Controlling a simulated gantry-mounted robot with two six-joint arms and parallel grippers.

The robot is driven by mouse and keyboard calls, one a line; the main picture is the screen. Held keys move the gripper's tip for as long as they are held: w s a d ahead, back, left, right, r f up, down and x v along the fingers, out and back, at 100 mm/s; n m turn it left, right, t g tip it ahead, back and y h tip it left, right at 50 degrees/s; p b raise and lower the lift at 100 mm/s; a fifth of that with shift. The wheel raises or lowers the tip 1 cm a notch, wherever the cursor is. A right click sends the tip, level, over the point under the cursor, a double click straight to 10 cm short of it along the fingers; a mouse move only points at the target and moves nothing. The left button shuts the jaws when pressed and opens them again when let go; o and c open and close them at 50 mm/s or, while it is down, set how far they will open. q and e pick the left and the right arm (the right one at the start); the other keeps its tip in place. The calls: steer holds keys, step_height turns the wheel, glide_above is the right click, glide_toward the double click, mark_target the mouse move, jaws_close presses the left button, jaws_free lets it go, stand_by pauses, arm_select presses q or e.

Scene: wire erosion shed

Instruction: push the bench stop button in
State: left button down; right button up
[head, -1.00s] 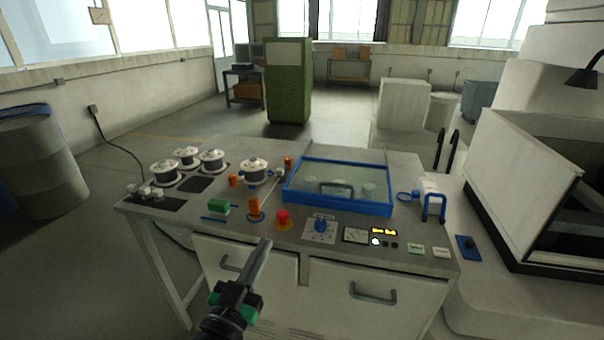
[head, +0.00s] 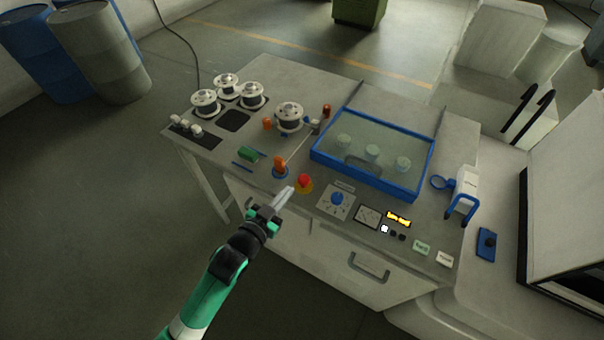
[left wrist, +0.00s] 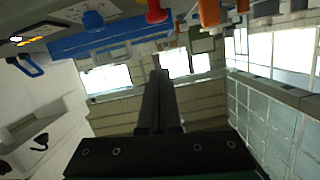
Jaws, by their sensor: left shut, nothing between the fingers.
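The bench stop button (head: 304,180) is a red cap on a yellow base, on the front part of the bench top. My left gripper (head: 288,191) is shut and empty, with its fingertips just left of and in front of the button in the head view. I see a small gap in the picture, but cannot tell for sure whether they touch. In the left wrist view, the shut fingers (left wrist: 161,73) point up the picture, and the red button (left wrist: 156,11) is near the top edge, apart from the tips. My right gripper is out of view.
An orange part (head: 280,163) stands on a blue ring left of the button. A blue dial (head: 337,199) is to its right, and a blue-framed glass lid (head: 372,155) lies behind. Wire spools (head: 289,115) stand at the back. The bench's front edge is below the button.

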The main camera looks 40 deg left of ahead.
arm_select(q)
steer(key=b, duration=0.3)
glide_above(304, 182)
steer(key=s, duration=0.2)
step_height(304, 182, down, 3)
steer(key=f, duration=0.3)
steer(key=shift+w+b, duration=0.3)
steer(key=shift+f, duration=0.25)
